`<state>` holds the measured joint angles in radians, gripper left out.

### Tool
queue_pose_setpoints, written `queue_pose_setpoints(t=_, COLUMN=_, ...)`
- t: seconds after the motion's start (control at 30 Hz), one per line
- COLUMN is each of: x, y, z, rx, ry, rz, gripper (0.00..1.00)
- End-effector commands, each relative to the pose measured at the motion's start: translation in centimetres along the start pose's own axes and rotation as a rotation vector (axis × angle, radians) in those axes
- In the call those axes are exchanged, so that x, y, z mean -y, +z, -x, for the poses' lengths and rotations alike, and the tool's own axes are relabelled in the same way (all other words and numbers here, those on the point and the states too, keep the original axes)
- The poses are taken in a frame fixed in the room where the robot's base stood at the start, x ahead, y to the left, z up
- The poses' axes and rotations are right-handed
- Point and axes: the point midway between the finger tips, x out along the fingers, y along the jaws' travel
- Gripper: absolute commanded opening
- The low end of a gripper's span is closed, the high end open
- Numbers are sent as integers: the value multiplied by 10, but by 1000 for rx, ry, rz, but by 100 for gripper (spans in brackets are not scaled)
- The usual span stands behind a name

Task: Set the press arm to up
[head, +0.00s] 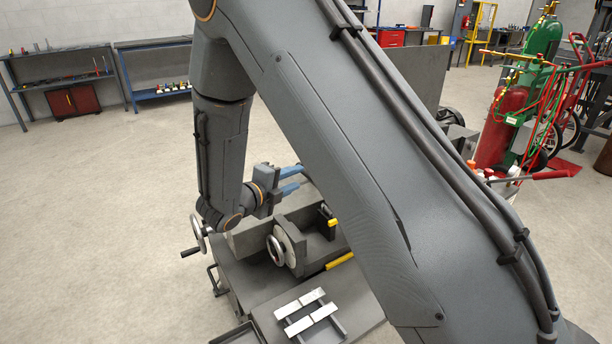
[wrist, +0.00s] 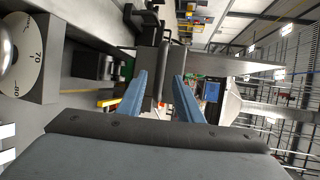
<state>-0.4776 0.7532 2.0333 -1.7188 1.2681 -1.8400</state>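My gripper (head: 300,177) is open, its two blue fingers apart above the grey machine (head: 245,235). In the wrist view my gripper (wrist: 160,76) shows a dark, rounded bar (wrist: 164,64) in line with the gap between its fingers. This bar looks like a handle, perhaps of the press arm. I cannot tell whether it lies between the fingertips or just beyond them, and I see no grip on it. My own arm hides much of the machine in the head view, so I cannot tell how the press arm is set.
A handwheel with a dial (head: 285,247) is on the machine, below my gripper. Another handwheel (head: 199,234) sticks out at left. Yellow-edged parts (head: 340,261) lie right of the dial. Gas cylinders (head: 503,125) stand far right. The floor (head: 90,220) at left is clear.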

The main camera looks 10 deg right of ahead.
Motion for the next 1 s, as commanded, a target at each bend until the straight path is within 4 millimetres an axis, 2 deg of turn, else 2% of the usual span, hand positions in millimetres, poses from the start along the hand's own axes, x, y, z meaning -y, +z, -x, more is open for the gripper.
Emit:
queue_pose_setpoints(t=0.2, x=0, y=-2, z=-36, rx=-5, ry=2, rz=-3, gripper=33)
queue_pose_setpoints(t=0.4, x=0, y=-2, z=-58, rx=-5, ry=2, rz=-5, gripper=33)
queue_pose_setpoints(t=0.77, x=0, y=-2, z=-64, rx=-3, ry=3, rz=-5, gripper=33)
queue_pose_setpoints(t=0.97, x=0, y=-2, z=-64, rx=-3, ry=3, rz=-5, gripper=2)
queue_pose_setpoints(t=1.0, x=0, y=-2, z=-64, rx=-3, ry=3, rz=-5, gripper=0)
